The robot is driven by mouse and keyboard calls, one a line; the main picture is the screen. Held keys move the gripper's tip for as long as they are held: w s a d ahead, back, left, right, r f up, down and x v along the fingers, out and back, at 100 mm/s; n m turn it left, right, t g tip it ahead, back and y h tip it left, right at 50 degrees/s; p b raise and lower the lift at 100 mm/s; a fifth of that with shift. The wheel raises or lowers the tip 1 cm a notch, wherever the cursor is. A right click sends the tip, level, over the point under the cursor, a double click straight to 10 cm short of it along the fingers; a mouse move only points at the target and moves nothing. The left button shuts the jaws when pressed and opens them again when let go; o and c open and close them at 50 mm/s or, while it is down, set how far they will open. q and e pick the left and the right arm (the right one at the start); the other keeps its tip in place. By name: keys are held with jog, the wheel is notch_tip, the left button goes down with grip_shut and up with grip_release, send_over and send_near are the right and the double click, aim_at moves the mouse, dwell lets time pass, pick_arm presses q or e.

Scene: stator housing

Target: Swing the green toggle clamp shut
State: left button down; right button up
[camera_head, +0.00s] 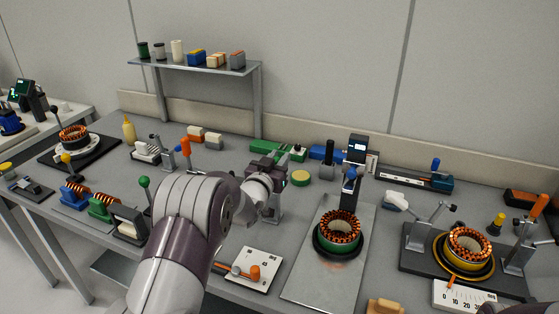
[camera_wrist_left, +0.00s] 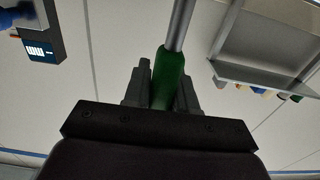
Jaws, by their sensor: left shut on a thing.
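The green toggle clamp's green handle (camera_wrist_left: 168,75) fills the middle of the left wrist view, with a bare steel rod running out of it. My left gripper (camera_wrist_left: 163,92) is shut on this handle, one finger on each side. In the head view, my left gripper (camera_head: 266,172) is near the middle of the bench, above a grey metal stand (camera_head: 273,207) that appears to belong to the clamp. My arm and gripper hide the handle and most of the clamp there, so its arm angle cannot be told. My right gripper is not in view.
A copper-wound stator in a green ring (camera_head: 338,227) stands on a metal plate (camera_head: 305,282) right of my gripper. A yellow disc (camera_head: 300,177) lies close by. A white board with an orange lever (camera_head: 255,268) sits in front. A wall shelf (camera_head: 200,67) is behind.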

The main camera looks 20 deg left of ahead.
pick_arm(q)
jog(key=c, duration=1)
grip_release()
jog(key=s+b, duration=0.1)
jog(key=s, duration=1.1)
jog(key=shift+s+a+b, duration=0.3)
jog(key=shift+s+b, duration=0.05)
